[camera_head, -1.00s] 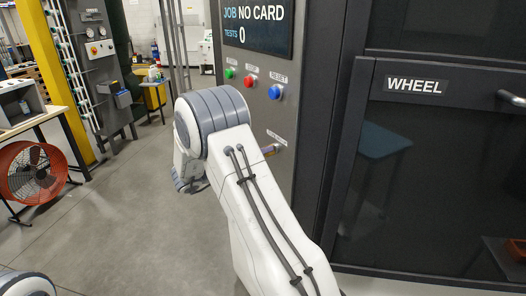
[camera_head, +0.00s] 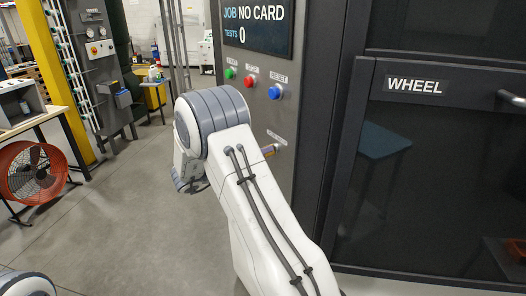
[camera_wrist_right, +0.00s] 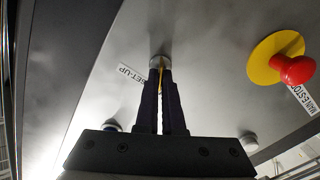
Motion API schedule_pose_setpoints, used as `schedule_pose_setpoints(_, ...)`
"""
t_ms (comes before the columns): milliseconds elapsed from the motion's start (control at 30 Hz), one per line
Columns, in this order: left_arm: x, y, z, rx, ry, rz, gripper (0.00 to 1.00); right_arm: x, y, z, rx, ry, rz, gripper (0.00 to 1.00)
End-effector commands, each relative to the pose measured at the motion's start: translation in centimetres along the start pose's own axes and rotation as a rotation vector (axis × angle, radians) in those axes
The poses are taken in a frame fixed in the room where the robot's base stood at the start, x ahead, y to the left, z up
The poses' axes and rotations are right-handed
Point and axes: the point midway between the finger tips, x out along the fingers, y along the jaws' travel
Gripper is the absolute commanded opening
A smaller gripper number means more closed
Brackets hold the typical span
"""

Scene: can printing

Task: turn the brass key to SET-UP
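In the right wrist view, my right gripper (camera_wrist_right: 160,85) has its two dark fingers close together at the grey panel (camera_wrist_right: 215,60). The brass key (camera_wrist_right: 160,66) shows as a thin yellowish strip between the fingers, in front of a round metal lock. The fingers appear closed on it and hide most of it. A white SET-UP label (camera_wrist_right: 131,76) lies just left of the lock, seen upside down and tilted. In the head view my right arm reaches up beside the machine and hides the key. My left gripper is out of view.
A red stop button (camera_wrist_right: 297,70) on a yellow disc (camera_wrist_right: 262,66) is right of the fingers. In the head view, green (camera_head: 230,73), red (camera_head: 249,78) and blue (camera_head: 274,92) buttons sit below a screen (camera_head: 258,27) reading JOB NO CARD. A dark WHEEL door (camera_head: 440,130) is at right.

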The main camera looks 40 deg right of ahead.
Motion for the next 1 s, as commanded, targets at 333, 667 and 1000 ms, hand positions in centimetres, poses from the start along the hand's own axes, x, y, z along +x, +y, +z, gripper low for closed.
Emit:
schedule_pose_setpoints(333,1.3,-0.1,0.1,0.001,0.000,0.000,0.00,-0.1,-0.2,0.1,0.082,0.003,-0.002,0.00)
schedule_pose_setpoints(667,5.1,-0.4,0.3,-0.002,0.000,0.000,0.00,-0.1,-0.2,0.3,0.344,0.004,-0.003,0.00)
schedule_pose_setpoints(1000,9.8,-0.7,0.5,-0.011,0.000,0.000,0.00,-0.1,0.0,0.4,0.667,0.005,-0.004,0.00)
